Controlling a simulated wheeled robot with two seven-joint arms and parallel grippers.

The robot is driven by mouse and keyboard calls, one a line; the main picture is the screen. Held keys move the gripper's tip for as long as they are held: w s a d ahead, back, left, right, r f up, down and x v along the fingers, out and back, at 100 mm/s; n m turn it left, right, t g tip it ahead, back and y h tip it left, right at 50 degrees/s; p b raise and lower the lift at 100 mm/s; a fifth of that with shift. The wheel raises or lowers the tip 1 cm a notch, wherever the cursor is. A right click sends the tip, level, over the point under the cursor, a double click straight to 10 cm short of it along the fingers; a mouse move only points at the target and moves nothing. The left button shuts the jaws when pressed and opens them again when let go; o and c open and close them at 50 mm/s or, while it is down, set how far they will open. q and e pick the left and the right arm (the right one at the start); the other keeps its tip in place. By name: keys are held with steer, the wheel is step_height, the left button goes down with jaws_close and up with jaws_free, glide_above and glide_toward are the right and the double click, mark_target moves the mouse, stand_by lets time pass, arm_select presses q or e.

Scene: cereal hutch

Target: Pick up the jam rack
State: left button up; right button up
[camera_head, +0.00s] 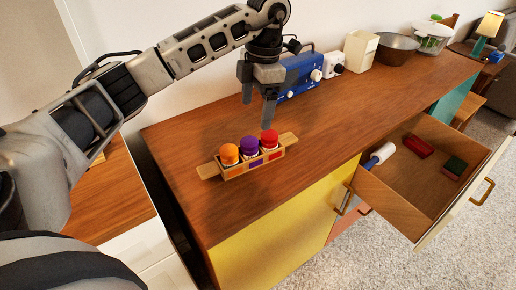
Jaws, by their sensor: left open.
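The jam rack (237,172) is a small wooden holder with a flat handle at each end. It sits on the brown hutch top near the front left. Three jars stand in it: an orange-lidded jar (229,154), a purple-lidded jar (249,146) and a red-lidded jar (269,139). My left gripper (258,100) is open and empty above the hutch top, behind and above the rack, its fingers pointing down. It appears apart from the rack. My right gripper is out of view.
Along the wall stand a blue radio (302,76), a cream container (360,50) and a dark bowl (397,49). An open drawer (405,200) juts out at the right, holding a few small items. The hutch top (340,125) right of the rack is clear.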

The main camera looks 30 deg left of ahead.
mark_target(250, 152)
arm_select(q)
steer(key=f, duration=0.2)
steer(key=s+f, duration=0.1)
steer(key=f, duration=0.5)
steer(key=shift+s+a+p, duration=0.15)
steer(key=shift+a+p, duration=0.1)
steer(key=shift+p, duration=0.1)
steer(key=shift+a+f+p, duration=0.15)
steer(key=shift+f+p, duration=0.05)
steer(key=shift+f, duration=1.25)
steer(key=shift+a+f+p, duration=0.15)
steer(key=shift+f+p, duration=0.05)
steer(key=shift+f, duration=1.2)
steer(key=shift+r, duration=0.1)
steer(key=c, duration=1.1)
